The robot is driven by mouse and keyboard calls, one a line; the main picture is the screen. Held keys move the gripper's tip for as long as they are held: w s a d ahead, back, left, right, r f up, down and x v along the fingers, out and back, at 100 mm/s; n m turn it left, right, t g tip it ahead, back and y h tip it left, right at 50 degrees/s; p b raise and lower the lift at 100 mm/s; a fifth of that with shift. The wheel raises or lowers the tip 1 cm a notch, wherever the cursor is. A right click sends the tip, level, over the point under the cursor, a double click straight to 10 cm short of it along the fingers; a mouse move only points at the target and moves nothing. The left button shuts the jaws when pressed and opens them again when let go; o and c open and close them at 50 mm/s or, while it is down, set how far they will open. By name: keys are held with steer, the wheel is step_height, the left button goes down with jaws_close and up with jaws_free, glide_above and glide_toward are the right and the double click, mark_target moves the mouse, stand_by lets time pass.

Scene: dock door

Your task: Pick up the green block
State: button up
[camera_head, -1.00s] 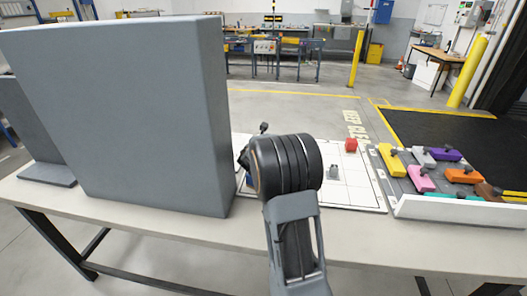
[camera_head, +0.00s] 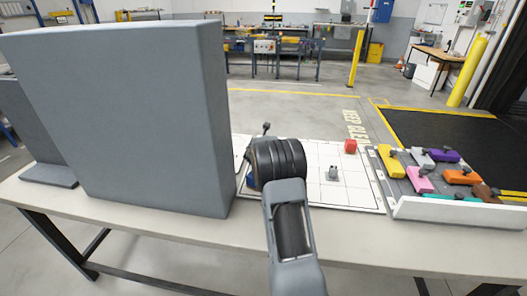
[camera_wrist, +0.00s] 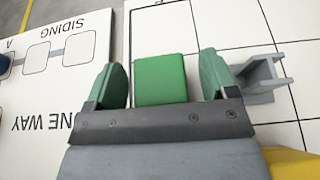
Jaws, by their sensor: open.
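The green block (camera_wrist: 160,80) stands on the white gridded board, between the two green fingers of my gripper (camera_wrist: 163,62) in the wrist view. The fingers are open, with a narrow gap visible on each side of the block. In the head view my own arm hides the block and the fingers.
A grey beam-like piece (camera_wrist: 262,77) lies close beside the right finger. A red cube (camera_head: 350,146) and a grey piece (camera_head: 332,173) are on the gridded board (camera_head: 358,197). A tray (camera_head: 450,209) of coloured pieces stands at right; a tall grey panel (camera_head: 125,115) stands at left.

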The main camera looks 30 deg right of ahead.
steer(key=shift+c, duration=0.4)
steer(key=c, duration=0.9)
